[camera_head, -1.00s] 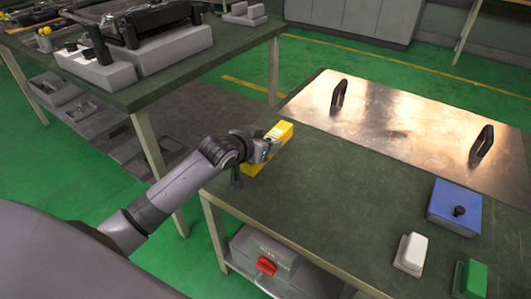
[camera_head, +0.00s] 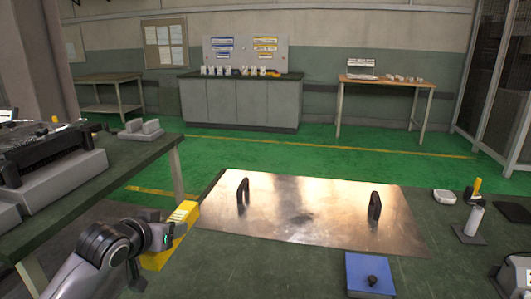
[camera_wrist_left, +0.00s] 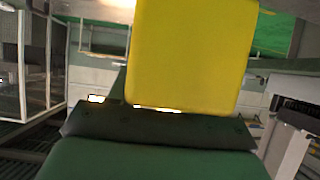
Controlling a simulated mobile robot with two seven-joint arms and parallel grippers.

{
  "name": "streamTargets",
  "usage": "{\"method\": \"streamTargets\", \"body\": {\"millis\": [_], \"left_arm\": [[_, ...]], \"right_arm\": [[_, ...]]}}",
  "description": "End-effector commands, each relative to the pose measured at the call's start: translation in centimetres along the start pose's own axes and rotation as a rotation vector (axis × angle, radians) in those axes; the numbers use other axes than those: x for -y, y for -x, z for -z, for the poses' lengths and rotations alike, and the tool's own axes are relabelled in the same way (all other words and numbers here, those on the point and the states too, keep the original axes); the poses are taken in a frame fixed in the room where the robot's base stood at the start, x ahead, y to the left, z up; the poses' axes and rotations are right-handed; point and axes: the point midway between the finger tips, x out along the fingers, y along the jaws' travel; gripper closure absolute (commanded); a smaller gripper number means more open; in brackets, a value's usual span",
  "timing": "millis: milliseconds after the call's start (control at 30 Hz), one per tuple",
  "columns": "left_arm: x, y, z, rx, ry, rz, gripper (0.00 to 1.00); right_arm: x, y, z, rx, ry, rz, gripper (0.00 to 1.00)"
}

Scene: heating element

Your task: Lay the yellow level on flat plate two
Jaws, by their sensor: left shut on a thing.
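The yellow level (camera_head: 170,240) is held by my left gripper (camera_head: 160,237) at the left edge of the green-topped table, to the left of the metal plate. The level also fills the upper middle of the left wrist view (camera_wrist_left: 190,55). The gripper is shut on it. A flat shiny metal plate (camera_head: 318,212) with two black upright handles lies on the table; no number shows on it. The level is apart from this plate. My right gripper is not in view.
Another table with grey blocks (camera_head: 62,170) is at left. A grey cabinet (camera_head: 240,102) and a wooden table (camera_head: 386,84) stand at the back.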

Motion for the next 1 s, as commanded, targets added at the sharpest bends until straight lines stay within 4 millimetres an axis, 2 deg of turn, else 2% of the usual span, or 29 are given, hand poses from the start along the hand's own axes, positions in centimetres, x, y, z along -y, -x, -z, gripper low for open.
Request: {"method": "streamTargets", "body": {"millis": [200,400,700,833,1000], "left_arm": [[-2.8,4.0,-0.6,0.011,-0.012,0.011,0.96],[-4.9,8.5,-1.1,0.011,0.000,0.037,0.96],[-6.4,15.2,-0.9,0.002,0.048,0.090,0.96],[-6.5,16.9,-0.7,-0.004,0.064,0.107,0.96],[-6.6,17.7,-0.7,-0.006,0.078,0.116,0.96]], "right_arm": [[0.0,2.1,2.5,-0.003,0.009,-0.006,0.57],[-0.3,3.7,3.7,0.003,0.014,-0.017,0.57],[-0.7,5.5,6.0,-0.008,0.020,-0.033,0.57],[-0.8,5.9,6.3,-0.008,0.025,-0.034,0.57],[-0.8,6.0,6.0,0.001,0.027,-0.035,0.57]]}}
